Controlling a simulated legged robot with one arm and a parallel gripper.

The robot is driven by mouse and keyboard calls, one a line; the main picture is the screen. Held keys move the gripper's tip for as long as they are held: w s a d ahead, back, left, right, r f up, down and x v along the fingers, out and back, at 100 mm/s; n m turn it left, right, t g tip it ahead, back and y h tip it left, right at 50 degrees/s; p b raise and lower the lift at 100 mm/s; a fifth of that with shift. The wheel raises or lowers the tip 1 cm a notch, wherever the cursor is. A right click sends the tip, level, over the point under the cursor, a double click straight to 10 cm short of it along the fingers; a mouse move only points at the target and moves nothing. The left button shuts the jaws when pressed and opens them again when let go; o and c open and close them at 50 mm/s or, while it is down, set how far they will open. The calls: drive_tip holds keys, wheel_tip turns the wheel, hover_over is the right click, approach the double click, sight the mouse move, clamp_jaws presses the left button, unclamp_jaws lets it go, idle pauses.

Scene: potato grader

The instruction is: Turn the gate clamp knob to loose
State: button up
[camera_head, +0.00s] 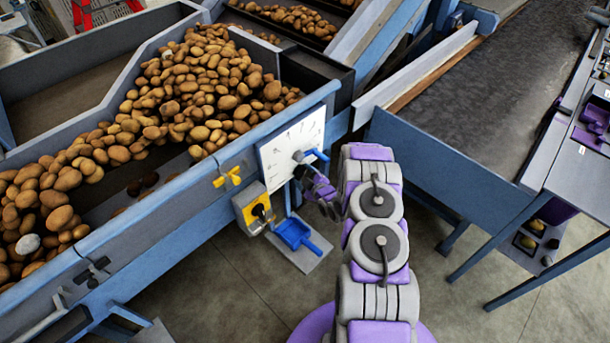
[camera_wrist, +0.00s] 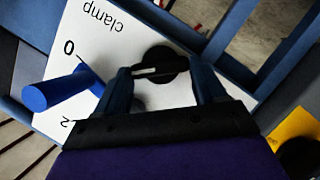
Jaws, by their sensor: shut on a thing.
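The gate clamp knob (camera_wrist: 162,66) is a round black knob with a white pointer bar, on a white panel (camera_wrist: 85,45) near the upside-down word "clamp". In the wrist view its pointer lies roughly level across the picture. My gripper (camera_wrist: 160,72) has one dark finger on each side of the knob and is shut on it.
A yellow wing knob (camera_head: 228,177) and a yellow box with a black knob (camera_head: 257,208) are left of the panel. A blue dustpan-like tool (camera_head: 296,234) is below. A potato-filled trough (camera_head: 180,220) stands left, a dark conveyor (camera_head: 470,90) right.

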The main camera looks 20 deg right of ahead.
drive_tip(key=n, duration=0.1)
drive_tip(key=n+t+p, duration=0.1)
drive_tip(key=n, duration=0.1)
drive_tip(key=n+h, duration=0.1)
drive_tip(key=shift+s+a+f+t, duration=0.2)
drive_tip(key=shift+a+f+t, duration=0.05)
drive_tip(key=shift+f+t, duration=0.15)
drive_tip(key=shift+n+h+p, duration=0.3)
drive_tip(key=shift+n+p, duration=0.1)
drive_tip(key=shift+n, duration=0.1)
drive_tip(key=shift+f+n+t+p, duration=0.2)
drive_tip(key=shift+n+t+p, duration=0.5)
drive_tip(key=shift+n, duration=0.5)
drive_tip(key=shift+f, duration=0.1)
drive_tip(key=shift+n, duration=0.3)
drive_tip(key=o, duration=1)
drive_tip(key=shift+o, duration=0.2)
drive_tip(key=s+p, duration=0.3)
drive_tip(key=s, duration=1.4)
drive_tip(key=shift+a+p, duration=0.35)
